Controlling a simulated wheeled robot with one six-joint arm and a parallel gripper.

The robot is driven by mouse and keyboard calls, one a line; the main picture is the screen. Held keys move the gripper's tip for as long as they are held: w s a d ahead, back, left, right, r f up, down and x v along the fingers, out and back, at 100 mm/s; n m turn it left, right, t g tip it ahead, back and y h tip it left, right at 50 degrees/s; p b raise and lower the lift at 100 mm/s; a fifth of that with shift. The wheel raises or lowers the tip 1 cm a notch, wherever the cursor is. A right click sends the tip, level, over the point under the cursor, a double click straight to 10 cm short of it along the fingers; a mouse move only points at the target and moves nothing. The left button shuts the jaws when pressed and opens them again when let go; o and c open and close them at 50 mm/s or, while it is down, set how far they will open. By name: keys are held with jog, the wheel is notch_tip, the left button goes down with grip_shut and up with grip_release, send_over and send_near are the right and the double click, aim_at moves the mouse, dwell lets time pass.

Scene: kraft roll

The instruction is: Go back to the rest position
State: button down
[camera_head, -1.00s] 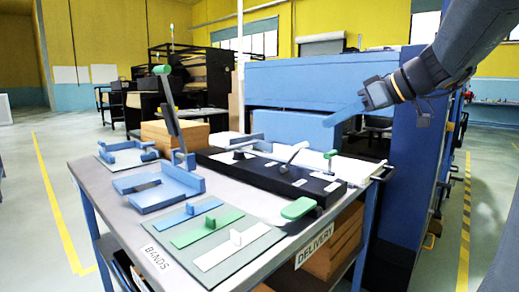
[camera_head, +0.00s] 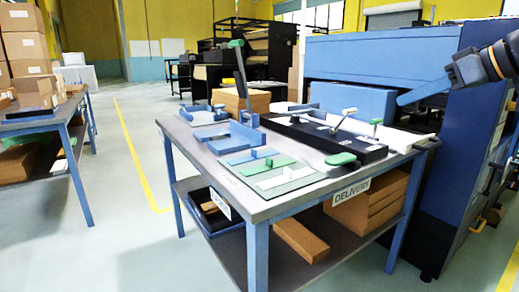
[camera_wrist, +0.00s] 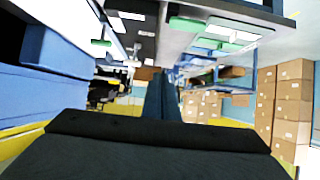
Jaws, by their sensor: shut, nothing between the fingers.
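My gripper (camera_head: 422,92) is at the right of the head view, raised above the table's right end in front of the blue machine. Its blue fingers point left and are together with nothing between them. In the wrist view the shut fingers (camera_wrist: 162,98) stretch away from the dark wrist body, clear of any object. The room in that view is turned over, with the table at the top.
The delivery table (camera_head: 262,209) carries a blue fixture (camera_head: 222,138), a black base with levers (camera_head: 325,137) and coloured bands on a grey mat. The blue machine (camera_head: 385,55) stands behind it. A table with cartons (camera_head: 27,47) is at the left. Open floor lies between the tables.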

jog(key=s+a+f+m+g, duration=0.1)
jog(key=s+a+f+g, duration=0.3)
jog(key=a+f, duration=0.6)
jog(key=s+a+f+g, duration=0.3)
jog(key=a+f, duration=0.5)
jog(key=a, duration=0.3)
jog(key=s+a+f+g+h, duration=0.25)
jog(key=s+a+f, duration=0.25)
jog(key=s+f, duration=0.3)
jog(key=s+a+f+g+h, duration=0.1)
jog(key=s+a+f+h, duration=0.35)
jog(key=s, duration=0.45)
jog(key=d+r+m+p, duration=0.3)
jog(key=d+r+p, duration=0.4)
jog(key=p, duration=0.5)
jog(key=s+d+r+m+p, duration=0.1)
jog(key=d+r+m+p, duration=0.1)
jog(key=d+r+p, duration=0.6)
notch_tip(320, 180, up, 4)
jog(key=p, duration=0.4)
jog(key=shift+d+m+p, duration=0.3)
jog(key=shift+m, duration=0.1)
